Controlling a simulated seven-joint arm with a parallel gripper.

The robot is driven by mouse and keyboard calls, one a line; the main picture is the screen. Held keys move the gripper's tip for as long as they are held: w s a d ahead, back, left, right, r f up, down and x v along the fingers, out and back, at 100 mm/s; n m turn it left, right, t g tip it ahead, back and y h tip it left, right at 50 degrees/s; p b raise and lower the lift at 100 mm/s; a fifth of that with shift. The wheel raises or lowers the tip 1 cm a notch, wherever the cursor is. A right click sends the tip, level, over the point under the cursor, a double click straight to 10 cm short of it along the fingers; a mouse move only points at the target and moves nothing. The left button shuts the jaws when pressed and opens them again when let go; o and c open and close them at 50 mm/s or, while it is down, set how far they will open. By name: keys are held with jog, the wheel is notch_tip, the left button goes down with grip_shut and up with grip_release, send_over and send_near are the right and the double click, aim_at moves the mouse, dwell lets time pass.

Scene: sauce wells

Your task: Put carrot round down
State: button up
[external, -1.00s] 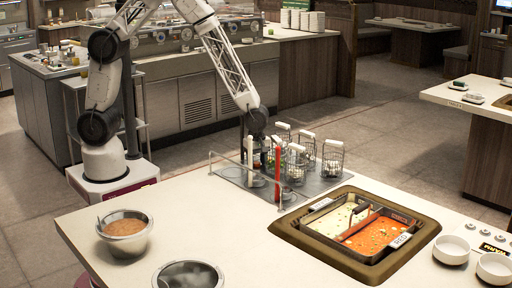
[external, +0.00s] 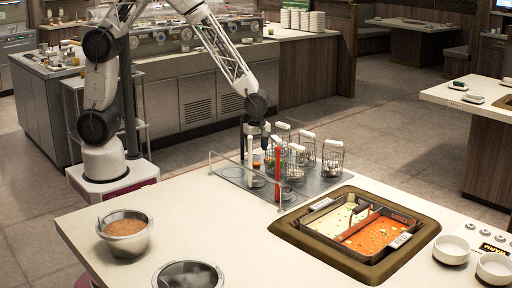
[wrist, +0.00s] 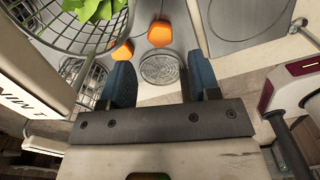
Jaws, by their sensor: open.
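My gripper (wrist: 160,82) is open in the wrist view, with its two blue fingers apart and nothing seen held between them. An orange carrot round (wrist: 160,33) lies on the grey metal surface just beyond the fingertips. A second orange piece (wrist: 123,50) shows near the left finger, close to a wire basket. A small round clear dish (wrist: 160,68) shows between the fingers. In the external view my gripper (external: 256,143) is above the left part of the rack area, small and partly hidden by upright handles.
Wire baskets (external: 333,158) with white handles stand right of my gripper; one holds green leaves (wrist: 95,8). A red upright handle (external: 278,165) and a metal rail stand in front. The divided soup pot (external: 395,262) is at the right; a bowl (external: 125,245) is front left.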

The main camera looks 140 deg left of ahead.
aim_at(256, 163)
notch_tip(256, 163, up, 6)
jog(key=shift+r, duration=0.15)
dwell(1.0)
jog(key=s+d+r+m+t, duration=0.1)
jog(key=d+r+m, duration=0.7)
jog(key=d, duration=0.4)
jog(key=d+r+m, duration=0.7)
jog(key=d+r, duration=0.1)
jog(key=d, duration=0.5)
jog(key=s+d+r+m, duration=0.3)
jog(key=s+d+m, duration=0.5)
jog(key=d+m, duration=0.1)
jog(key=s+d+r+m+t, duration=0.1)
jog(key=s+d+r+m, duration=0.3)
jog(key=s+d+m, duration=0.5)
jog(key=shift+d+r+t, duration=0.15)
jog(key=shift+d+t, duration=0.15)
jog(key=shift+d, duration=0.75)
